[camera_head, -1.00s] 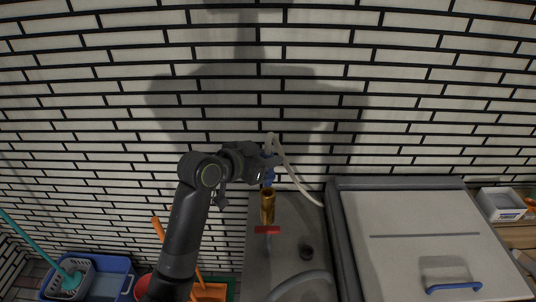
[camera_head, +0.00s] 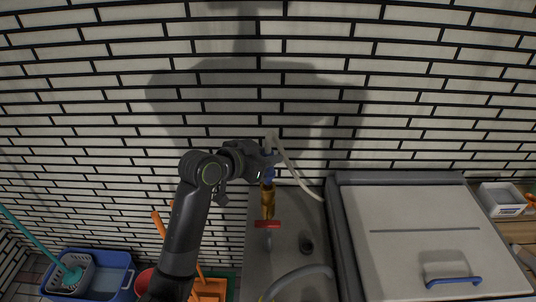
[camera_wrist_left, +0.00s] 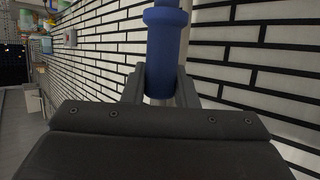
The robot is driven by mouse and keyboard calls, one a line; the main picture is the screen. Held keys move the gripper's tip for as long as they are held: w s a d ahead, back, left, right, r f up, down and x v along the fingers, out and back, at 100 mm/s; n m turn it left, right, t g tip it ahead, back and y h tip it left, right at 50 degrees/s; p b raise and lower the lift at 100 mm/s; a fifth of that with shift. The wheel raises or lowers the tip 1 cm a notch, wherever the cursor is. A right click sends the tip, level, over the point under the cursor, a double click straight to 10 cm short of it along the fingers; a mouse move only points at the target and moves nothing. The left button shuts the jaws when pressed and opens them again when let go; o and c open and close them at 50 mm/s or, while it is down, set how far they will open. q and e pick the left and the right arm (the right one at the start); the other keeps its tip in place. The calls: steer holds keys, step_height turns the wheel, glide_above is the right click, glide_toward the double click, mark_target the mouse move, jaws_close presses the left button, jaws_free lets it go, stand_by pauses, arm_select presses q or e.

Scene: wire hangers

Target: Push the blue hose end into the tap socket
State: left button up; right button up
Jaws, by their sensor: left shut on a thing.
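My left gripper (camera_head: 268,164) is shut on the blue hose end (camera_head: 268,178), just above the tap. The pale hose (camera_head: 291,174) hangs from it in a loop to the right. The brass tap socket (camera_head: 267,203) stands upright directly below the blue end, over a red tap handle (camera_head: 268,225). The blue end's lower tip meets the socket's top edge in this view; I cannot tell whether it is inside. In the left wrist view, the blue hose end (camera_wrist_left: 163,50) sits between the two fingers (camera_wrist_left: 160,88). My right gripper is not in view.
A white brick wall (camera_head: 420,90) rises behind the tap. A large pale lid (camera_head: 430,235) with a blue handle lies to the right. A blue tub (camera_head: 122,272) and orange tools (camera_head: 160,225) stand at lower left. A grey curved pipe (camera_head: 300,275) is in front.

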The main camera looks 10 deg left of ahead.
arm_select(q)
steer(key=shift+f+b, duration=1.45)
steer(key=shift+f, duration=0.8)
stand_by(0.3)
steer(key=o, duration=1.1)
steer(key=shift+b+v, duration=1.2)
steer(key=shift+v, duration=7.45)
steer(key=shift+a+f, duration=0.1)
steer(key=shift+f, duration=0.05)
